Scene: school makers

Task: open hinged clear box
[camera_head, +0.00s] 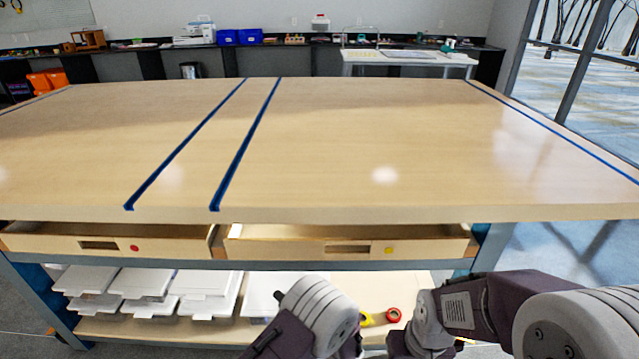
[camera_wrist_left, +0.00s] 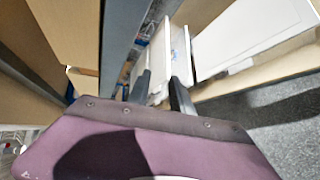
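Several flat boxes with white tops (camera_head: 145,282) lie on the shelf under the table, left of centre in the head view. One more white top (camera_head: 262,292) shows just left of my left arm, which hides part of it. I cannot tell which of them is the hinged clear box, and no raised lid shows. In the left wrist view my left gripper (camera_wrist_left: 161,85) has its two dark fingers apart. A white box edge (camera_wrist_left: 157,62) shows between and beyond them; I cannot tell whether they touch it. My right arm shows in the head view, but its fingers do not.
The wooden table top (camera_head: 380,135) is bare except for blue tape lines. Two drawers, with a red dot (camera_head: 134,248) and a yellow dot (camera_head: 390,250), stand partly open above the shelf. Red (camera_head: 393,315) and yellow (camera_head: 366,319) tape rolls lie on the shelf.

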